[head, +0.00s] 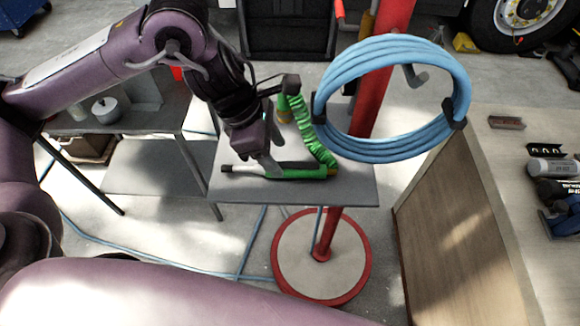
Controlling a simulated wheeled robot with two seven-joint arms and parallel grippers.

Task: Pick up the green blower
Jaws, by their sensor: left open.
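The green blower (299,171) lies on a small grey shelf (345,189) in the middle of the head view. Its coiled green hose (314,135) rises from its right end towards a dark fitting at the top. A grey and black nozzle points to the left. My left gripper (268,169) is pointed down over the blower from above, open, with its fingers at the blower's body near the nozzle end. The fingers partly cover the blower, and I cannot tell whether they touch it. My right gripper is not in view.
A coiled blue hose (388,145) hangs on a red post (378,85) just right of the blower. A wooden bench (475,215) with tools stands at the right. A grey table (150,118) with a white pot stands at the left. A round red-rimmed base (290,262) sits below.

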